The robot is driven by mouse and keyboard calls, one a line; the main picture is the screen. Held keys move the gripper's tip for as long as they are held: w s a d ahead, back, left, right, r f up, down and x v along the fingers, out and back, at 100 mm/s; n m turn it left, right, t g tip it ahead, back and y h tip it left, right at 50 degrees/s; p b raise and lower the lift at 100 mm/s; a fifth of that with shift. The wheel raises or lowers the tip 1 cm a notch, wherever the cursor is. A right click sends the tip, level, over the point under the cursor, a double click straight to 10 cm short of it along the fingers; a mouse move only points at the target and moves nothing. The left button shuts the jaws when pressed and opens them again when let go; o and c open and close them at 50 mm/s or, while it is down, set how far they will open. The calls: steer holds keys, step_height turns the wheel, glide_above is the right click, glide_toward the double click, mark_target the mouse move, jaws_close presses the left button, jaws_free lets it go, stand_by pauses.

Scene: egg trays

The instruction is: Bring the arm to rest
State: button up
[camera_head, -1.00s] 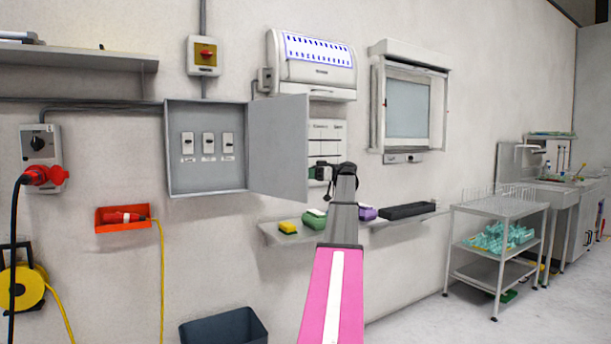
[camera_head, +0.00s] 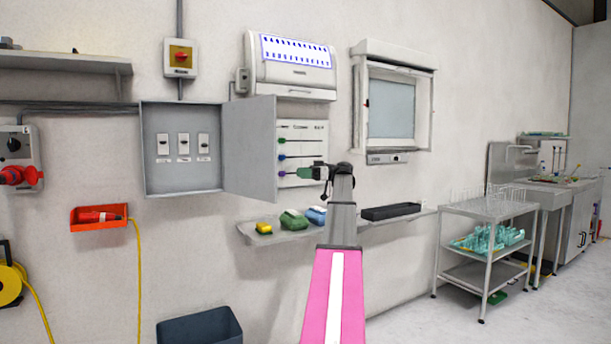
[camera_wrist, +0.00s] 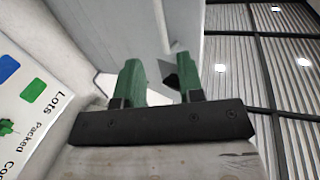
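My arm reaches up in the middle of the head view, with my gripper (camera_head: 316,172) at its end, pointing left in front of a white wall panel (camera_head: 302,130) with coloured knobs. In the wrist view my gripper (camera_wrist: 160,66) has two green fingers standing apart, with nothing visible between them. The lettered panel (camera_wrist: 35,110) is on the left there, with blue and green marks. From the head view I cannot tell whether the gripper touches the panel.
An open grey switch cabinet (camera_head: 249,150) has its door close left of my gripper. A wall shelf (camera_head: 290,236) below carries several coloured items and a black tray (camera_head: 391,211). A metal trolley (camera_head: 490,208) stands right. Floor at the lower right is clear.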

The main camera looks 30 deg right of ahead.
stand_by(0.5)
steer(key=w+a+f+m+g+h, duration=0.1)
steer(key=a+f+m+h, duration=0.3)
steer(key=a+f, duration=1.1)
steer(key=a+f+m+g+h, duration=0.15)
steer(key=a+f+m, duration=0.45)
steer(key=a+f, duration=0.9)
steer(key=s+a+f+m+g+h, duration=0.1)
steer(key=s+a+f+h, duration=0.2)
steer(key=s+f, duration=0.4)
steer(key=s+a+f+m+g+h, duration=0.1)
steer(key=s+a+f+h, duration=0.3)
steer(key=s+f, duration=0.4)
steer(key=s+a+f+m+g+h, duration=0.1)
steer(key=s+a+f+h, duration=0.3)
steer(key=f, duration=1.2)
steer(key=s+a+m, duration=0.1)
steer(key=s+a, duration=0.1)
steer(key=s, duration=0.1)
steer(key=shift+s, duration=0.25)
steer(key=shift+a+h, duration=0.1)
steer(key=shift+h, duration=0.15)
